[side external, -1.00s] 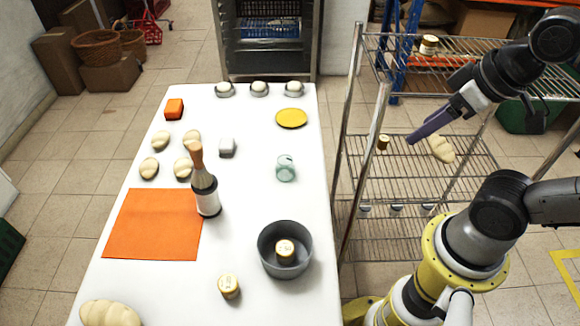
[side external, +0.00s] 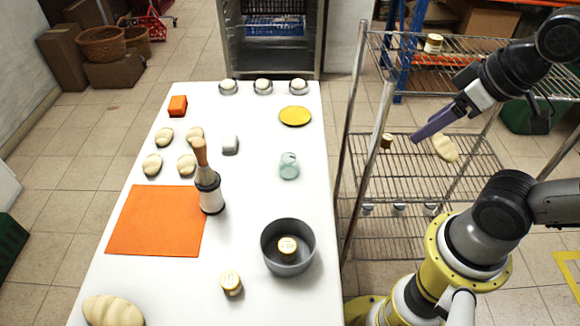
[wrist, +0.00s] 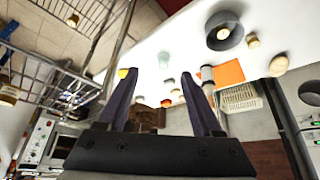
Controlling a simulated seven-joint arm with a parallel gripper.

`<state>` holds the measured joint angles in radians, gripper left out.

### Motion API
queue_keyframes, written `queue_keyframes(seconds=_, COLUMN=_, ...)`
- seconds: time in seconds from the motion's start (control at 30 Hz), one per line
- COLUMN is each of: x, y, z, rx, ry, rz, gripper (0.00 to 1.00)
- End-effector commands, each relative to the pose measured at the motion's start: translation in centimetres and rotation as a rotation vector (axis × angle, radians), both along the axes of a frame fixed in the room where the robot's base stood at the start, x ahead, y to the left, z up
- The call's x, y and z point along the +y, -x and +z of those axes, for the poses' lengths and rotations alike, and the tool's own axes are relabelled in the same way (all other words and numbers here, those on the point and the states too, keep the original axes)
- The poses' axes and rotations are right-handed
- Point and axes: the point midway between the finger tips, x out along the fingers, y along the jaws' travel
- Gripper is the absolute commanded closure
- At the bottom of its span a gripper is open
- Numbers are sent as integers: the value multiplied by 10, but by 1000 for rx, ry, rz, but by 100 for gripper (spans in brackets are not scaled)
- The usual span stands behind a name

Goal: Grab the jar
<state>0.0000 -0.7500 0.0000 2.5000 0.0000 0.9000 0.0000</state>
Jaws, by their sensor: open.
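Several small jars with cream labels are in the side external view. One jar (side external: 231,284) stands on the white table near its front. A second jar (side external: 288,247) is inside the dark grey pot (side external: 268,260). A third jar (side external: 386,141) stands on the middle wire shelf, and a fourth jar (side external: 433,44) is on the top shelf. A jar also shows close by at the left edge of the wrist view (wrist: 8,95). My gripper (side external: 416,137) is over the rack, right of the third jar in the picture. Its dark fingers (wrist: 160,74) are apart and empty.
The wire rack (side external: 362,100) stands right of the table, with a bread loaf (side external: 445,148) on its middle shelf. The table holds a bottle (side external: 209,190), a teal glass vessel (side external: 289,166), an orange mat (side external: 155,222), a yellow plate (side external: 295,116) and several rolls.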

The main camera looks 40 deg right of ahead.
Motion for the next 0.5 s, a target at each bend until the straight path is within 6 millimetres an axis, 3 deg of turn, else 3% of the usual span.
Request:
queue_keyframes(seconds=0.03, x=0, y=0, z=0, rx=0, ry=0, rz=0, gripper=26)
queue_keyframes(seconds=0.2, x=0, y=0, z=0, rx=0, ry=0, rz=0, gripper=0)
queue_keyframes(seconds=0.5, x=0, y=0, z=0, rx=0, ry=-19, rz=-35, gripper=0)
